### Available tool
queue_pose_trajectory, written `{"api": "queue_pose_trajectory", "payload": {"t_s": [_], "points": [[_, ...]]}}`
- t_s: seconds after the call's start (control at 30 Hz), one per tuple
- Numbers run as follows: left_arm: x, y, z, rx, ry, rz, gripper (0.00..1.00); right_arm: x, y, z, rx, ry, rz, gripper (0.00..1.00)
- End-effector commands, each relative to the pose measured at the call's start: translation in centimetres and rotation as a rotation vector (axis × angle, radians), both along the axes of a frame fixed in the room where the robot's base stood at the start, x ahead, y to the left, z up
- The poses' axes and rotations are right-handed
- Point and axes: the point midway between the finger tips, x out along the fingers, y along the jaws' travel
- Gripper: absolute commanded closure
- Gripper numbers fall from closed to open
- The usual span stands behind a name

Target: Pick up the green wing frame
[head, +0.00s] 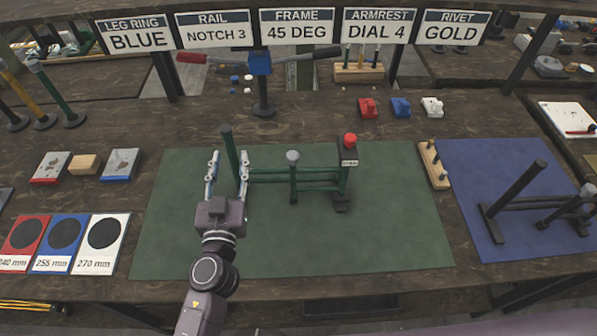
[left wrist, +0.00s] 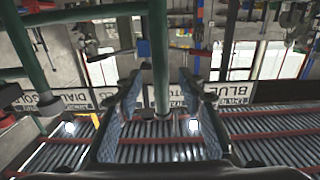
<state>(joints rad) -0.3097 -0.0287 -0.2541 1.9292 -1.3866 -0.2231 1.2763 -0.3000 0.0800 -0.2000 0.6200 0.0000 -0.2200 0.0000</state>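The green wing frame (head: 268,176) stands on the green mat (head: 390,230), with rails running between upright posts. A red knob (head: 349,139) tops its right end, and a grey-topped post stands in its middle. My left gripper (head: 229,168) is open at the frame's left end, its two fingers on either side of the tall left post. In the left wrist view a green bar (left wrist: 160,60) lies between the spread fingers of my left gripper (left wrist: 162,90), with gaps on both sides. Whether the post lies fully between the fingertips in depth is unclear. My right gripper is not in view.
A dark frame (head: 520,200) stands on the blue mat (head: 470,165) at the right. A wooden peg block (head: 433,165) lies between the mats. A clamp stand (head: 262,85) is behind. Size cards (head: 62,240) lie at the left. The green mat's front is clear.

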Motion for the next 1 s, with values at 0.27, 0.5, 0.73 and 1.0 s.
{"api": "queue_pose_trajectory", "payload": {"t_s": [0.27,0.5,0.73,1.0], "points": [[3.3,0.0,0.0,0.001,-0.001,-0.001,0.64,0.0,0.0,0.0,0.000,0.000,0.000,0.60],[3.6,0.0,0.0,0.001,0.000,-0.001,0.64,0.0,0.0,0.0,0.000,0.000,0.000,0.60],[3.5,0.0,0.0,0.000,0.000,-0.001,0.84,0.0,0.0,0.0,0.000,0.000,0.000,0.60],[3.5,0.0,0.0,0.000,0.000,0.000,1.00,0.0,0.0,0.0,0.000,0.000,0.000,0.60]]}}
